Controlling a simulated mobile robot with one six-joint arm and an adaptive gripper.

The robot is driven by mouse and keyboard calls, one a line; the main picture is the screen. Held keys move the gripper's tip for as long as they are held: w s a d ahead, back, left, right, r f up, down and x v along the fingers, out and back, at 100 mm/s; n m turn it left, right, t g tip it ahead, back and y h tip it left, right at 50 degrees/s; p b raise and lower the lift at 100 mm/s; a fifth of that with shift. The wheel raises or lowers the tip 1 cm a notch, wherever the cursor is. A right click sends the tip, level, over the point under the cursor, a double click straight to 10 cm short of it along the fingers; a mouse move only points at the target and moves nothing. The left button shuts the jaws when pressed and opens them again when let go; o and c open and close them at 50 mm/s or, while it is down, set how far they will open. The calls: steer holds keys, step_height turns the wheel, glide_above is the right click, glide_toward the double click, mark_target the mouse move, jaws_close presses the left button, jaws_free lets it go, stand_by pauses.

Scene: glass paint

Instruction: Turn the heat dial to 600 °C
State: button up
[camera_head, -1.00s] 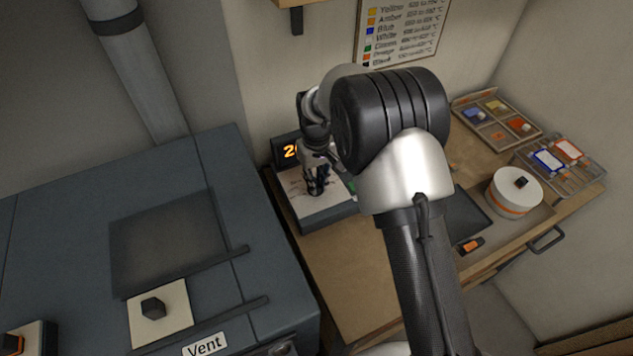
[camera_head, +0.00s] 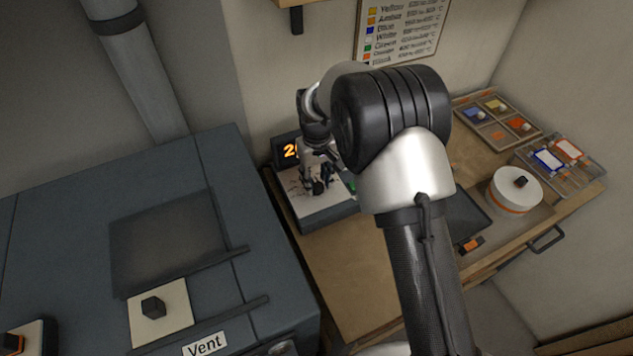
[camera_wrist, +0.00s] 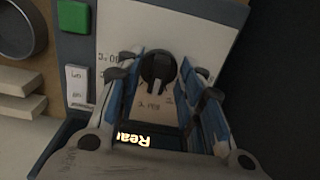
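The heat dial, a round black knob with a raised grip bar, sits on a pale plate of the control box (camera_head: 330,217) in the head view; in the wrist view the dial (camera_wrist: 157,70) is at upper middle. My gripper (camera_head: 317,181) is over it, and in the wrist view my gripper (camera_wrist: 160,78) is open, with one finger on each side of the dial and gaps between. The scale marks are partly hidden and too small to read.
A green button (camera_wrist: 73,17) and a white switch (camera_wrist: 76,85) sit beside the dial plate. A dark kiln-like cabinet with a Vent label (camera_head: 205,344) stands at left. A round white pot (camera_head: 514,192) and colour trays (camera_head: 497,122) are on the bench at right.

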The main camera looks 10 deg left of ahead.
mark_target(316, 185)
step_height(316, 185, up, 12)
steer(key=shift+f, duration=0.2)
stand_by(0.4)
steer(key=s+d+r+m+t+b, duration=0.1)
steer(key=s+d+r+m, duration=0.1)
steer(key=s+d+r, duration=0.5)
steer(key=s+d+r+m+t+b, duration=0.15)
steer(key=s+d+r, duration=0.25)
steer(key=d+r, duration=0.4)
steer(key=s+d+f+m+t, duration=0.1)
steer(key=s+d+f+m, duration=0.1)
steer(key=s+d, duration=0.3)
steer(key=s+d+f+m+t+b, duration=0.1)
steer(key=s+d, duration=0.4)
steer(key=s, duration=0.8)
steer(key=shift+s+d+f+m, duration=0.3)
steer(key=shift+d+f+m, duration=0.15)
steer(key=shift+f, duration=0.4)
